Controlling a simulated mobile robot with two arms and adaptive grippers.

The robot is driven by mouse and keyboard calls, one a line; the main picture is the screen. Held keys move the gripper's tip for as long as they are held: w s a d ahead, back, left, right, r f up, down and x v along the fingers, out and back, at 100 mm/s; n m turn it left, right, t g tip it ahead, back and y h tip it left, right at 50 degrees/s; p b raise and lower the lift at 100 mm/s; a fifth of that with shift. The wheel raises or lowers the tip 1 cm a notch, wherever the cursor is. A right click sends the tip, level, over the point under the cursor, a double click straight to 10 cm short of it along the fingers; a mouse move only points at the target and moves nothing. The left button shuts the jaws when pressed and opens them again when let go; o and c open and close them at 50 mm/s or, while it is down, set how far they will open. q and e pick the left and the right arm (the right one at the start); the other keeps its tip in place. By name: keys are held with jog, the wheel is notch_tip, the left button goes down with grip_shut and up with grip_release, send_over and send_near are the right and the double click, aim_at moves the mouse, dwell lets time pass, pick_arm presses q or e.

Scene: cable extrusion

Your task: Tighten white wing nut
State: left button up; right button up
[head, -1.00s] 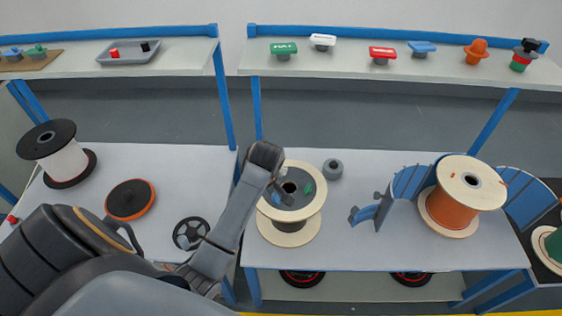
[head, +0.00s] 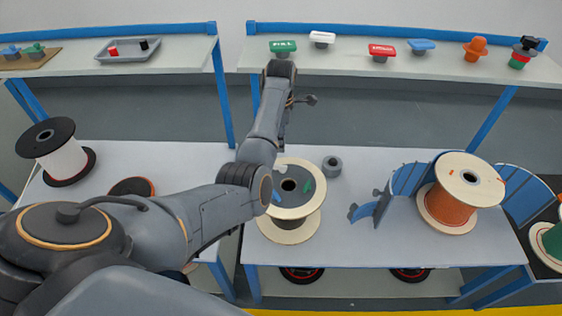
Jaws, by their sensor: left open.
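The white wing nut (head: 321,38) sits on the upper shelf, towards the back edge, between a green one and a red one. My left arm reaches up from the lower left. My left gripper (head: 303,101) is in front of the shelf's front edge, below and slightly left of the white wing nut and apart from it. It is open, small in the picture and partly hidden by my own wrist. My right gripper is not in view.
A green wing nut (head: 283,48), a red one (head: 382,51) and a blue one (head: 422,46) share the shelf (head: 340,70). Below stand a reel with a grey top (head: 291,237), an orange-wound spool (head: 450,207) and a small grey knob (head: 332,166).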

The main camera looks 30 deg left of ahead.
aim_at(281, 166)
pick_arm(q)
notch_tip(281, 166, down, 11)
jog(key=shift+f, duration=0.1)
jog(key=shift+c, duration=0.4)
grip_shut()
